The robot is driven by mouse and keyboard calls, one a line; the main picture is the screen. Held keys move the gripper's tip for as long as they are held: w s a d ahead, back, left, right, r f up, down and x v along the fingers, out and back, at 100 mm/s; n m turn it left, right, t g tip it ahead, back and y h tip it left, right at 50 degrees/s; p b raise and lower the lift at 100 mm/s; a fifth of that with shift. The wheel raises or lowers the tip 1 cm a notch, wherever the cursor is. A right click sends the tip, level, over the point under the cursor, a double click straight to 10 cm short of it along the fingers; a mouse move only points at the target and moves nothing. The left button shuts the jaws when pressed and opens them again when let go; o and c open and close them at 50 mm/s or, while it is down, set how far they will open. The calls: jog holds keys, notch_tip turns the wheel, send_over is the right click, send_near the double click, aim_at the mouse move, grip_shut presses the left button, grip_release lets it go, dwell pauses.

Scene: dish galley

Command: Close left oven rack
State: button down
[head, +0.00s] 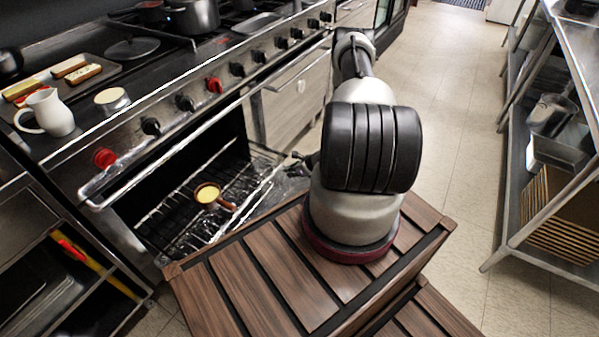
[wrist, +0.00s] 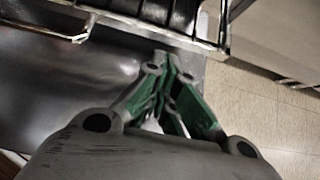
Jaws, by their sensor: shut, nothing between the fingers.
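The oven rack (head: 175,218) is a dark wire shelf in the open left oven, under the range top. It sticks out of the oven mouth. A small brown pan with yellow contents (head: 207,193) sits on it. My gripper (head: 299,158) is low at the right front end of the oven opening, partly hidden by my arm. In the wrist view my gripper (wrist: 167,68) is shut and empty, its green-sided fingers together. Rack bars (wrist: 190,22) lie just beyond the fingertips; whether they touch, I cannot tell. A dark metal surface (wrist: 95,75) lies below.
The oven handle bar (head: 165,160) runs above the opening. A white pitcher (head: 47,112), a small bowl (head: 112,100) and a tray of food (head: 70,77) stand on the range top. A metal shelf unit (head: 508,190) stands right. The tiled floor (head: 450,130) between is clear.

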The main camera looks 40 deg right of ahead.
aim_at(232, 146)
jog(key=shift+w+a, duration=0.2)
jog(key=shift+w, duration=0.3)
jog(key=shift+w+a, duration=0.2)
jog(key=shift+w, duration=0.25)
jog(key=shift+w, duration=0.1)
jog(key=w+a, duration=0.3)
jog(key=w, duration=0.6)
jog(key=w+a, duration=0.4)
jog(key=w, duration=0.5)
jog(key=w+a, duration=0.4)
jog(key=w, duration=0.5)
jog(key=shift+a, duration=0.15)
